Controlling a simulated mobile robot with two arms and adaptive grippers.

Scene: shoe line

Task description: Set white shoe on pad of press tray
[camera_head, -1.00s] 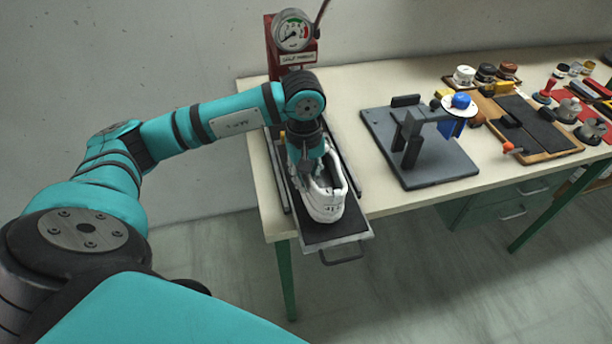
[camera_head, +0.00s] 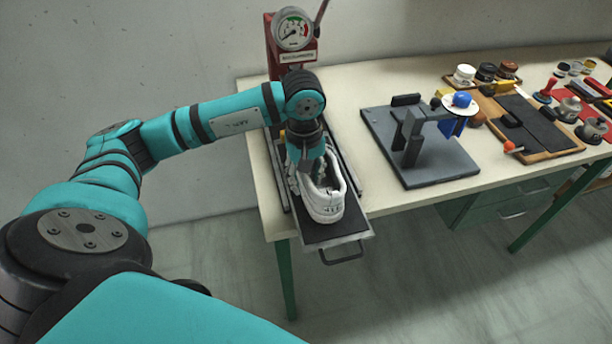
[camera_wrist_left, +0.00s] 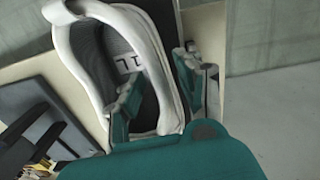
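A gap shows between the inner finger and that wall. My right gripper is not in view.
The red press with a gauge (camera_head: 293,28) stands behind the tray. A grey fixture (camera_head: 425,165) with a blue knob is to the right on the table (camera_head: 375,195). Pots, brushes and a wooden board (camera_head: 560,143) fill the table's right end. The tray overhangs the front edge.

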